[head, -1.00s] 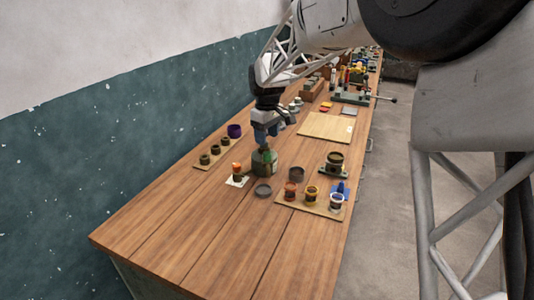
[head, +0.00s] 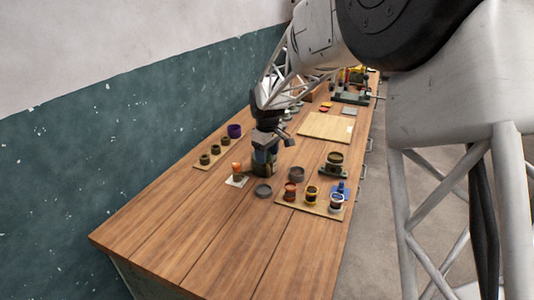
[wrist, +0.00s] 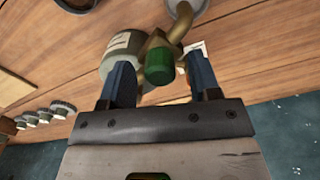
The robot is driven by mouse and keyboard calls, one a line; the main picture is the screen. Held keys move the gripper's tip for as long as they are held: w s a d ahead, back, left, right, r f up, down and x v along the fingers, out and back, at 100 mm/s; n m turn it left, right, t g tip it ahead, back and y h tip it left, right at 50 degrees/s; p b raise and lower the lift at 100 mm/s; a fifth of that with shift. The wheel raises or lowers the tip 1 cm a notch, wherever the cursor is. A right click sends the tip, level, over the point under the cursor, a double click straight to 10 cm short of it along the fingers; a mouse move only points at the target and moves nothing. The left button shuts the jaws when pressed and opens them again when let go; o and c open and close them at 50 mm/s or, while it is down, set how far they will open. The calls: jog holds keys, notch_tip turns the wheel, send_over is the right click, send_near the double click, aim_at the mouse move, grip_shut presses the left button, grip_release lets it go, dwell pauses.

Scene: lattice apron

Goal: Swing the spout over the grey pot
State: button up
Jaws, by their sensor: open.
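My gripper (wrist: 162,80) is open, pointing down, its two blue fingers on either side of a green knob (wrist: 160,66). A brass spout (wrist: 182,22) curves from beside the knob; its tip overlaps a shallow grey dish (wrist: 187,5) in the wrist view. Below is the dispenser's grey-green body (wrist: 122,50) with a pale label. In the head view my gripper (head: 264,150) covers the top of the dispenser (head: 264,169) and hides the spout. A dark grey pot (head: 296,174) stands right of the dispenser; the shallow grey dish (head: 263,190) lies in front.
An orange-topped pot (head: 237,168) stands on a white card at left. A board (head: 308,205) with several coloured pots is at right front. A row of dark pots (head: 215,150) and a purple pot (head: 234,131) stand near the wall. The front of the bench is clear.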

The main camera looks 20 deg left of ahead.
grip_shut()
jog(key=shift+w+d, duration=0.1)
jog(key=shift+d, duration=0.05)
jog(key=w+d+n, duration=0.4)
jog(key=w+n, duration=0.3)
jog(key=n, duration=0.5)
jog(key=shift+w, duration=0.25)
dwell(0.4)
dwell(0.4)
grip_release()
